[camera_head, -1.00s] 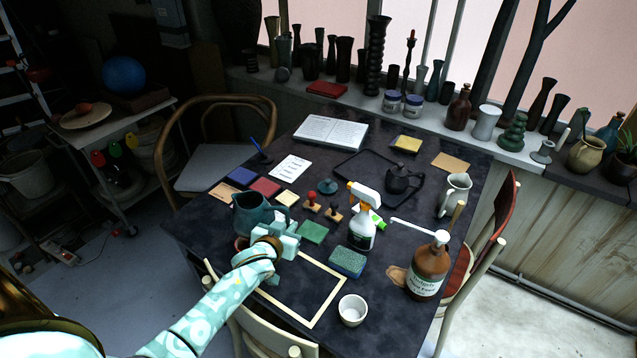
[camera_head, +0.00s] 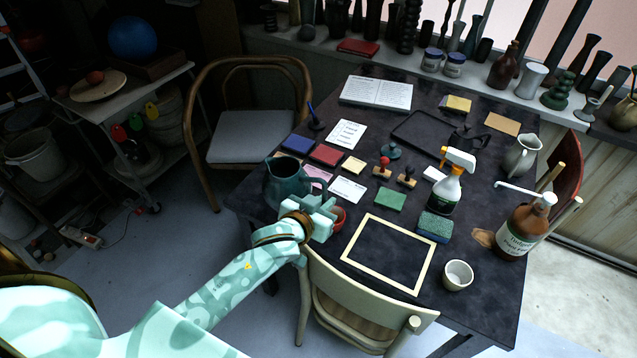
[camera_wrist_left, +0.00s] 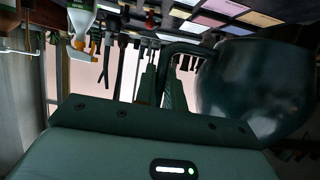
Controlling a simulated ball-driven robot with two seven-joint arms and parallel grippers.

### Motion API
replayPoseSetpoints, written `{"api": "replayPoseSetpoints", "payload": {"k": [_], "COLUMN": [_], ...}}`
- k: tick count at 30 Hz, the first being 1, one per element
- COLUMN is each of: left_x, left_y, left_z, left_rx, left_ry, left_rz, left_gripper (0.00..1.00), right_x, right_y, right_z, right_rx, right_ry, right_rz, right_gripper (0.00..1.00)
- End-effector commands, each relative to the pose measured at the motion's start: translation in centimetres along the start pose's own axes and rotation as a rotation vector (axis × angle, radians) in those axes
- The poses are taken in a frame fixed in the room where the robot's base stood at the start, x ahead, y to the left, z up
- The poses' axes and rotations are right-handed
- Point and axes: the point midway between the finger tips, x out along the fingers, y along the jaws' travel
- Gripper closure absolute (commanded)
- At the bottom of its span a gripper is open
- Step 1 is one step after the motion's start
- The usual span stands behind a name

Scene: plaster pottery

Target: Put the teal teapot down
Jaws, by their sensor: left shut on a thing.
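The teal teapot (camera_head: 283,188) is a dark teal pot without its lid, at the left edge of the table in the head view. My left gripper (camera_head: 318,210) is shut on its handle, on the pot's near right side. In the left wrist view the teapot's round body (camera_wrist_left: 255,85) fills the right, and its handle (camera_wrist_left: 185,48) runs between the fingers (camera_wrist_left: 160,85). The pot looks about upright in the head view. I cannot tell whether its base touches the table. A teal lid (camera_head: 390,151) lies mid-table. My right gripper is out of view.
A chair (camera_head: 365,300) stands at the near edge.

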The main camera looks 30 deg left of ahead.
Motion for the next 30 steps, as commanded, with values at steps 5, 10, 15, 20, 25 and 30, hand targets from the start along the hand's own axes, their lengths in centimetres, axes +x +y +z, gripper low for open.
{"api": "replayPoseSetpoints", "payload": {"k": [5,10,15,20,25,30], "left_x": [1.8,3.9,6.0,7.1,7.6,8.8], "left_y": [-3.5,-7.5,-10.1,-11.6,-12.2,-12.6], "left_z": [1.1,2.4,5.0,6.4,6.9,9.3], "left_rx": [0.009,0.010,0.006,0.004,0.004,0.001], "left_ry": [0.002,0.002,-0.001,0.001,0.003,-0.002], "left_rz": [-0.005,-0.007,-0.005,-0.004,-0.003,-0.003], "left_gripper": [1.00,1.00,1.00,1.00,1.00,1.00], "right_x": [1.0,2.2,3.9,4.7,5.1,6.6], "right_y": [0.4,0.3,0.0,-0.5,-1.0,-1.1], "right_z": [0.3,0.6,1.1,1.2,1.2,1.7], "right_rx": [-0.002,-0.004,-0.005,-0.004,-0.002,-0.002], "right_ry": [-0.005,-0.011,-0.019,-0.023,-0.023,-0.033], "right_rz": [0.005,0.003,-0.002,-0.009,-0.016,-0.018], "right_gripper": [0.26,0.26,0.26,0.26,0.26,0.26]}}
